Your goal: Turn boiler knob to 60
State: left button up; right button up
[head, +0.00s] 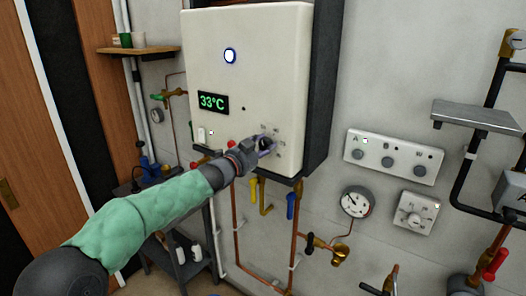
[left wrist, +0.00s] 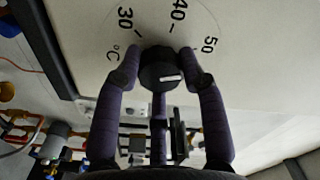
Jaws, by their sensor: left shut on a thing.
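The white boiler (head: 280,50) hangs on the wall with a green "33°C" display (head: 213,103). Its dark round knob (left wrist: 160,72) is at the boiler's lower right front and carries a short white mark. The dial (left wrist: 155,30) around it shows 30, 40, 50 and °C in the left wrist view; I see no 60. The white mark lies nearly level in that view, on the knob's lower right. My left gripper (head: 264,145) is at the knob, and its purple fingers are shut on it from both sides. My right gripper is not in view.
Copper pipes and yellow and blue valve handles (head: 291,205) hang just below the boiler. A knob panel (head: 394,158), a gauge (head: 356,201) and a thermostat box (head: 416,213) are on the wall to the right. A metal shelf (head: 474,116) juts out further right.

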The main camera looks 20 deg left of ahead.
pick_arm(q)
jog(key=m+b, duration=0.1)
jog(key=m, duration=0.3)
jog(key=shift+f+m+b, duration=0.15)
jog(key=shift+m+b, duration=0.15)
jog(key=shift+b, duration=0.05)
jog(key=m+b, duration=0.1)
jog(key=m, duration=0.3)
jog(key=shift+m, duration=0.3)
jog(key=o, duration=1.1)
jog(key=shift+o, duration=0.2)
jog(key=v, duration=1.2)
